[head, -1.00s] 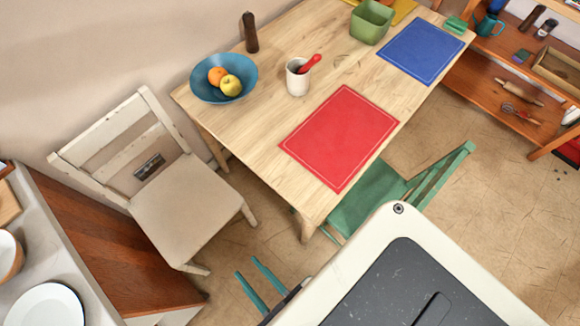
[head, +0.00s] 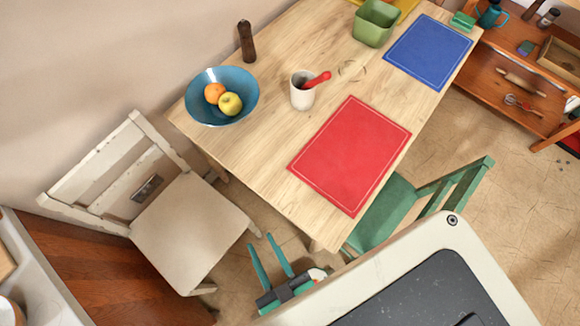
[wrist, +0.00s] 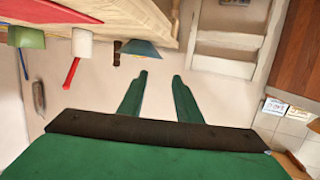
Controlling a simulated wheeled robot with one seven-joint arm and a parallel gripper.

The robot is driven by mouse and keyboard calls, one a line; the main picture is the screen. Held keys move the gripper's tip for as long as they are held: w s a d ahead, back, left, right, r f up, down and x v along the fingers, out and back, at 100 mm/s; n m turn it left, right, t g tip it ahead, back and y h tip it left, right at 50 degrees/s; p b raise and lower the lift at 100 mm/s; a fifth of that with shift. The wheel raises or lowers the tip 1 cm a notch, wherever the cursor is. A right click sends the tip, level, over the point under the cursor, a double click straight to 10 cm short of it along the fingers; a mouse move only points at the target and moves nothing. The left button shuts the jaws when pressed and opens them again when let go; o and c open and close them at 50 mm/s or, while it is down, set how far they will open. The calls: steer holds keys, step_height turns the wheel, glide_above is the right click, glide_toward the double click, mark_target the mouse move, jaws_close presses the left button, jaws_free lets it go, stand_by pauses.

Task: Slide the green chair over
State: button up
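The green chair (head: 385,208) stands at the near right side of the table in the head view. Its seat is partly under the tabletop, its slatted back (head: 460,187) faces right, and my own body hides its lower near part. My gripper (head: 262,243) is left of the green chair, between it and the white chair, apart from both. Its two green fingers are spread with nothing between them. In the wrist view the open fingers (wrist: 160,78) point toward the wall, and I cannot make out the green chair there.
The wooden table (head: 255,130) holds a blue fruit bowl (head: 197,112), a white cup (head: 301,95), a red mat (head: 350,155) and a blue mat (head: 428,52). A white chair (head: 185,230) stands close on the left. Open floor (head: 510,190) lies right of the green chair.

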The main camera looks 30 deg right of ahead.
steer(key=o, duration=0.4)
steer(key=shift+s+f, duration=0.1)
steer(key=shift+s, duration=0.1)
steer(key=w+f+m+g+h, duration=0.1)
steer(key=w+f+m+g, duration=0.2)
steer(key=f, duration=1.3)
steer(key=w+f+m+g+h, duration=0.2)
steer(key=w+f+m+g, duration=0.15)
steer(key=f, duration=1.15)
steer(key=w+d+f+m+g+h, duration=0.2)
steer(key=w+d+f+m+g, duration=0.1)
steer(key=d, duration=0.4)
steer(key=w+d+f+m+g+h, duration=0.3)
steer(key=w+d+f+m, duration=0.1)
steer(key=d+f, duration=0.3)
steer(key=shift+w+d+m+h, duration=0.15)
steer(key=shift+d+m+h, duration=0.15)
steer(key=shift+d+m, duration=0.15)
steer(key=shift+f, duration=0.1)
